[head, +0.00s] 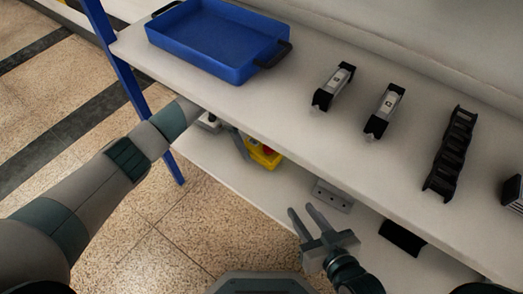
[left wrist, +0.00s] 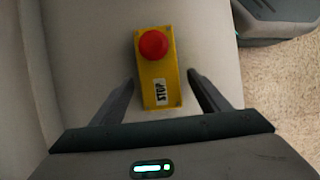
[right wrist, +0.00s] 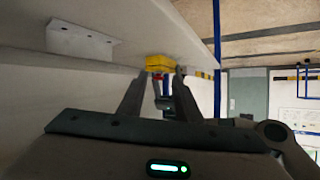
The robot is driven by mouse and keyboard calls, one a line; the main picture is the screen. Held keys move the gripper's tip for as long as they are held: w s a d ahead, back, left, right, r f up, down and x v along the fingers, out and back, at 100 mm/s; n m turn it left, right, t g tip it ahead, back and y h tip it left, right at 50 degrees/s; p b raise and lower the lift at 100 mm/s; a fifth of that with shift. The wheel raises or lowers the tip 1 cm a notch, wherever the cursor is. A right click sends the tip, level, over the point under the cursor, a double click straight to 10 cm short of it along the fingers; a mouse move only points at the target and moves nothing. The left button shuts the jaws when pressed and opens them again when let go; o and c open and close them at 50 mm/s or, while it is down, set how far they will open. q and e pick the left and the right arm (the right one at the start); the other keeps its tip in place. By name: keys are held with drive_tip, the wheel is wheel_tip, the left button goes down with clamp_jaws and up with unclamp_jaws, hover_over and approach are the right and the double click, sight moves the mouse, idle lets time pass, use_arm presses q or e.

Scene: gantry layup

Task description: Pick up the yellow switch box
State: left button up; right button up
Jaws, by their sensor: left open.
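The yellow switch box (head: 264,153) with a red button lies on the lower shelf, partly hidden by the upper shelf and my left gripper in the head view. In the left wrist view the yellow switch box (left wrist: 160,80) shows whole, with a STOP label. My left gripper (left wrist: 161,77) is open, its fingers on either side of the box's labelled end, with a small gap on each side. My right gripper (head: 300,208) is open and empty, right of the box near the lower shelf's front edge. The box also shows far off in the right wrist view (right wrist: 160,62).
The upper shelf (head: 215,105) overhangs the lower shelf (head: 205,160). On it are a blue tray (head: 215,42), two black-and-grey modules (head: 333,87) (head: 384,111) and a black slotted rack (head: 451,153). A blue post (head: 122,75) stands at left.

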sight(264, 148)
use_arm(q)
drive_tip(key=s+d, duration=0.2)
drive_tip(key=d, duration=0.1)
drive_tip(key=shift+s, duration=0.15)
use_arm(e)
drive_tip(key=shift+s+d+f+g, duration=0.3)
drive_tip(key=shift+s+f+g, duration=0.15)
drive_tip(key=shift+f+g, duration=0.2)
use_arm(q)
drive_tip(key=shift+s+d+f, duration=0.2)
use_arm(e)
drive_tip(key=shift+s+f, duration=0.1)
use_arm(q)
drive_tip(key=shift+f, duration=0.35)
drive_tip(key=c, duration=1.3)
